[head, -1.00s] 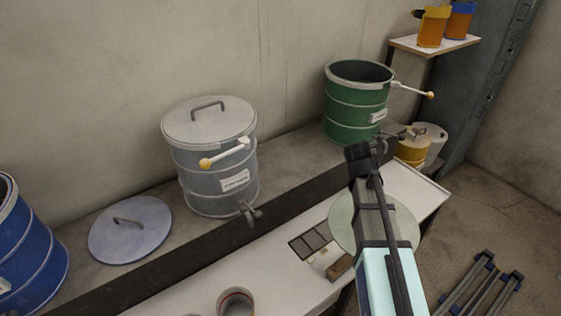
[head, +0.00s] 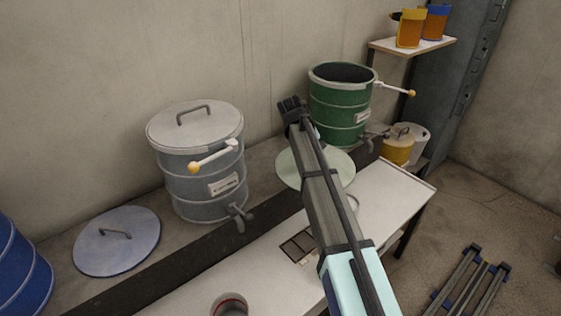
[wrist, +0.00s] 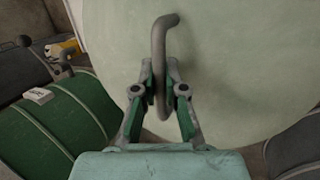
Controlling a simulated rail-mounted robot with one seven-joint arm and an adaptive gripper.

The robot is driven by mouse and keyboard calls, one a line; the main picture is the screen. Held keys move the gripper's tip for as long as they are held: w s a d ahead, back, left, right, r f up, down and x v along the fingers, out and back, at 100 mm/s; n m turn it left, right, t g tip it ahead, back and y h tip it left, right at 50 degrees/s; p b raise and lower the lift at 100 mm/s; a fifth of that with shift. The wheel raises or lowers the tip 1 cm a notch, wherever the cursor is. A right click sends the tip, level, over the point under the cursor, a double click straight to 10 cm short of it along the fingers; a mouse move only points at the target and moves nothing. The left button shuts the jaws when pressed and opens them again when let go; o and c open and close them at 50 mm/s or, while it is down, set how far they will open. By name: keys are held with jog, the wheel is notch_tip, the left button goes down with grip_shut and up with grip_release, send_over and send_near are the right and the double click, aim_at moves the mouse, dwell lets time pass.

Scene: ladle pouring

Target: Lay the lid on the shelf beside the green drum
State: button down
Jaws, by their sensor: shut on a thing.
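The lid is a pale green disc (head: 288,172) with a bent grey bar handle (wrist: 160,45). My gripper (wrist: 161,85) is shut on that handle in the wrist view; in the head view my arm hides the fingers. The lid (wrist: 245,60) appears in front and to the left of the green drum (head: 338,105) in the head view, overlapping the shelf (head: 262,160) and its dark front strip. Its height above the shelf is unclear. The green drum is open-topped, with a white lever and a tap. Its side (wrist: 60,125) shows left of my gripper in the wrist view.
A lidded grey drum (head: 200,185) stands left on the shelf, its tap facing forward. A blue lid (head: 117,242) lies by a blue drum (head: 20,270). A yellow can (head: 396,150) is right of the green drum. The white table (head: 390,200) is in front.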

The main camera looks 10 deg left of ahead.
jog(key=w+a+r+n+t+y, duration=0.2)
jog(key=w+a+r+n+y, duration=0.15)
jog(key=w+a+n, duration=0.55)
jog(key=w+a+r+n+t+y, duration=0.1)
jog(key=w+a+r+n+y, duration=0.1)
jog(key=w+a+r+n, duration=0.6)
jog(key=f+p, duration=0.1)
jog(key=f, duration=0.6)
jog(key=w+d+f+n+y+p, duration=0.1)
jog(key=f+p, duration=0.1)
jog(key=f, duration=0.6)
jog(key=w+d+f+n+p, duration=0.1)
jog(key=f+p, duration=0.1)
jog(key=f, duration=0.6)
jog(key=shift+w+d+f+y, duration=0.1)
jog(key=shift+w+d+y, duration=0.1)
jog(key=shift+y, duration=0.05)
jog(key=c, duration=1.7)
grip_release()
jog(key=shift+f, duration=0.1)
jog(key=o, duration=0.5)
